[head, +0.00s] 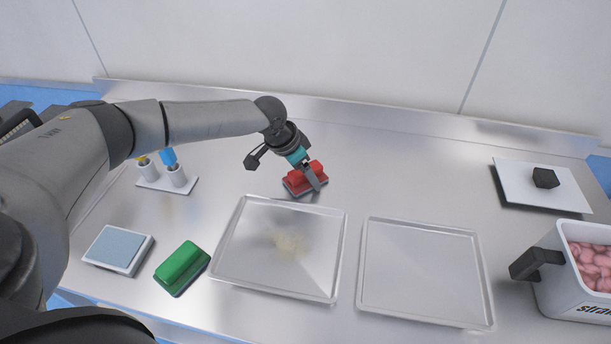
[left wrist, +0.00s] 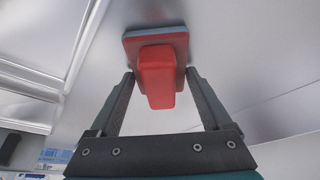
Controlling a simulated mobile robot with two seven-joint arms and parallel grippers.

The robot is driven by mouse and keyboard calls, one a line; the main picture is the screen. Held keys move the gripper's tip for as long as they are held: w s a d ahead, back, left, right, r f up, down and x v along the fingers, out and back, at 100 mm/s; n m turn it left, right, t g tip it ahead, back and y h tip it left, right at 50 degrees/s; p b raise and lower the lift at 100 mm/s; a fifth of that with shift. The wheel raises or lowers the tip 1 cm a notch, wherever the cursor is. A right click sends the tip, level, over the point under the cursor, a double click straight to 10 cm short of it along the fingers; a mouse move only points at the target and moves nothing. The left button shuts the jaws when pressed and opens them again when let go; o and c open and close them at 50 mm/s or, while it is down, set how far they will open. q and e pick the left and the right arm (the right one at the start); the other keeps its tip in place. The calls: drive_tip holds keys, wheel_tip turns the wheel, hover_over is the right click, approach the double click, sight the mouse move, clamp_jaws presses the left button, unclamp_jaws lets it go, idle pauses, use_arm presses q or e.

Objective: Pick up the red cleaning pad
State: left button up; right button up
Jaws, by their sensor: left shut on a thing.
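The red cleaning pad (head: 299,181) lies on the steel counter behind the left tray. It has a raised red handle on a flat red base with a grey underside. My left gripper (head: 312,176) is at the pad, its fingers on the two sides of the handle. In the left wrist view the pad (left wrist: 157,62) sits between the fingertips of my left gripper (left wrist: 160,80), which is shut on the handle. I cannot tell whether the pad is lifted off the counter. My right gripper is not in view.
The left tray (head: 226,262) holds a pale powdery patch; the right tray (head: 420,300) looks empty. A green pad (head: 182,266) and a blue pad in a white dish (head: 117,248) are at left. A white tub (head: 548,290) and a white board (head: 516,180) are at right.

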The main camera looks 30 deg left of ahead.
use_arm(q)
drive_tip(key=shift+c, duration=1.1)
drive_tip(key=shift+r, duration=0.15)
wheel_tip(320, 180, up, 20)
drive_tip(key=p, duration=0.3)
